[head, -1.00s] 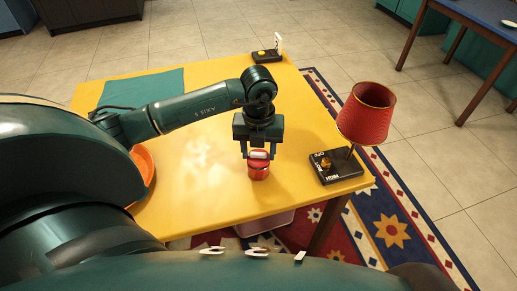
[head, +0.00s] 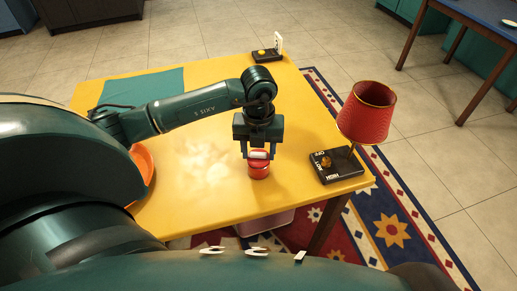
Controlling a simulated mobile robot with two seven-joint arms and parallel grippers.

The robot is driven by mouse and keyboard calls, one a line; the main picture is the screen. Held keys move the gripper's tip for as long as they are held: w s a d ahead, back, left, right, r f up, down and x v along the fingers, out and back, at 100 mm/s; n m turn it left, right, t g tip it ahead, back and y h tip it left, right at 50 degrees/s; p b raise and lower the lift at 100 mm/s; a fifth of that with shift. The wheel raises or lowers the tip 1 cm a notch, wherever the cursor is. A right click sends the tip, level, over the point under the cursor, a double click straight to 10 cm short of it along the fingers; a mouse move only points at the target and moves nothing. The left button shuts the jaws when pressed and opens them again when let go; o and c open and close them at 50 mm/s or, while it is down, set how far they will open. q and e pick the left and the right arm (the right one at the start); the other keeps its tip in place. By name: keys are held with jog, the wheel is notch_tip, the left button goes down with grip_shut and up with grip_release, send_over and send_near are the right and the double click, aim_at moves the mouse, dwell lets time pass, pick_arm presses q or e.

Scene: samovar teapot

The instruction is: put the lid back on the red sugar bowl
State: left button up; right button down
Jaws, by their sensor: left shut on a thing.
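The red sugar bowl (head: 259,170) stands upright on the yellow table, near its front edge right of the middle. My left gripper (head: 258,155) points down directly over the bowl, with its fingers at the bowl's top. It is shut on the lid, of which a small pale and red part shows between the fingers. The lid is at the bowl's mouth, but I cannot tell whether it rests on the rim. My right gripper is not in view.
A red lamp (head: 366,112) on a black base with a knob (head: 326,163) stands right of the bowl. An orange dish (head: 143,165) is at the left, partly hidden by my arm. A teal cloth (head: 150,88) and a small black box (head: 266,56) lie farther back. The table's middle is clear.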

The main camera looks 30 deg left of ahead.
pick_arm(q)
jog(key=o, duration=1)
jog(key=shift+o, duration=0.6)
jog(key=o, duration=0.4)
jog(key=shift+r+p, duration=2.65)
jog(key=shift+r, duration=0.85)
jog(key=shift+c, duration=0.3)
